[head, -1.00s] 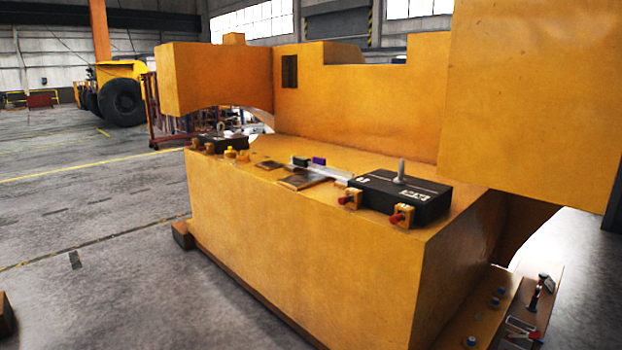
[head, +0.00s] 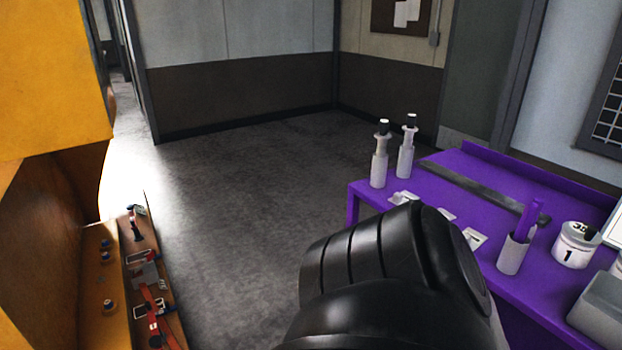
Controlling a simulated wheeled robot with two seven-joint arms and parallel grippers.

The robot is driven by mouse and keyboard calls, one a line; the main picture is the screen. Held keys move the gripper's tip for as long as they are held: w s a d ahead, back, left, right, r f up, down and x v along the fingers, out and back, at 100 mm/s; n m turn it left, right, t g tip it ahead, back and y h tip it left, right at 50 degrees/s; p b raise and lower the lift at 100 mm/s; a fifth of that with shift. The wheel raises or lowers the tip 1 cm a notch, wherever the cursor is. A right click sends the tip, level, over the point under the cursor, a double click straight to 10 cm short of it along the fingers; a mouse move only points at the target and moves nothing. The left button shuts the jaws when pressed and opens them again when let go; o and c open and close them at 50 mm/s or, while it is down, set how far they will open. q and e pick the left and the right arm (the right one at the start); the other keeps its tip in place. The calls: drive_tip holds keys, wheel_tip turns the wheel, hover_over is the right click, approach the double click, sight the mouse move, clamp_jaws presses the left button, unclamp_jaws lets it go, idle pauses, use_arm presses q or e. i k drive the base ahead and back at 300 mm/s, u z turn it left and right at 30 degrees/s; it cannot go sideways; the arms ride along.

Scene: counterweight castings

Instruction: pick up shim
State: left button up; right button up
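No part is clearly recognisable as the shim. On the purple table (head: 352,205) at the right lie a long flat grey bar (head: 480,188) and several small pale pieces (head: 474,239), partly hidden by my black arm link. I cannot tell whether any of these is the shim. Neither of my grippers is in view. Only the dark arm link shows, at the bottom centre, in front of the table.
Two pump bottles (head: 379,165), a cup with purple sticks (head: 513,254), a white tin (head: 577,247) and a grey box (head: 600,312) stand on the table. The yellow casting (head: 50,80) and a tool tray (head: 143,275) are at left. Open floor (head: 230,170) lies between.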

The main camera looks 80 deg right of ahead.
sight(450, 216)
drive_tip(key=z, duration=1.15)
drive_tip(key=i, duration=1.1)
drive_tip(key=z, duration=1.2)
